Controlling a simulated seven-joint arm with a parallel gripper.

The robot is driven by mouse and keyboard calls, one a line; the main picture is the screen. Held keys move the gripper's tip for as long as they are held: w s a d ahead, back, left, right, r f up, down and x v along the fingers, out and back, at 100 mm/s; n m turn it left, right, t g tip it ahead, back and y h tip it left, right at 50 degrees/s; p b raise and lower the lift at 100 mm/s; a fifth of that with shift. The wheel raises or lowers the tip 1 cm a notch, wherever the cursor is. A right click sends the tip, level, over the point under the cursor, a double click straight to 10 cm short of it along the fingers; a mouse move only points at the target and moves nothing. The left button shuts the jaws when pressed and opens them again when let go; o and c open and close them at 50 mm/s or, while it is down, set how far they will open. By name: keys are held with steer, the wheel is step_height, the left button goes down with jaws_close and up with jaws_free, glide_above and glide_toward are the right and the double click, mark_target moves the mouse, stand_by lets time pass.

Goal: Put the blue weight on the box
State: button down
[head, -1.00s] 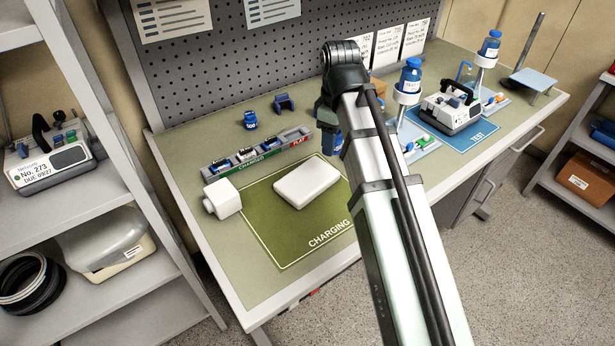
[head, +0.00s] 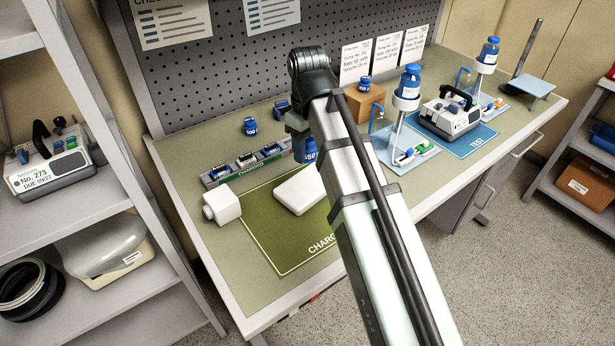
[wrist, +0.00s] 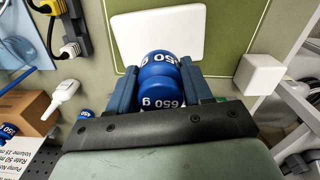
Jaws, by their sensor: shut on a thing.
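My gripper (wrist: 160,84) is shut on a blue weight (wrist: 159,80) marked 650 g, with one finger on each side of it. In the head view this held weight (head: 307,152) shows below my wrist, near the back edge of the green mat; I cannot tell its exact height. A brown cardboard box (head: 366,108) stands to the right, against the pegboard. A smaller blue weight (head: 364,84) stands on top of it. The box also shows at the left of the wrist view (wrist: 30,112). Another blue weight (head: 250,126) stands on the table at the left.
The green charging mat (head: 270,235) carries a white block (head: 300,190). A white cube-like charger (head: 222,204) stands at its left. A battery rack (head: 245,166) lies behind the mat. A stand with a blue bottle (head: 411,82) is right of the box.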

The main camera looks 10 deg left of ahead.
mark_target(308, 184)
steer(key=shift+f, duration=4.45)
steer(key=shift+f, duration=0.15)
steer(key=shift+c, duration=2.4)
jaws_free()
steer(key=shift+r, duration=3.9)
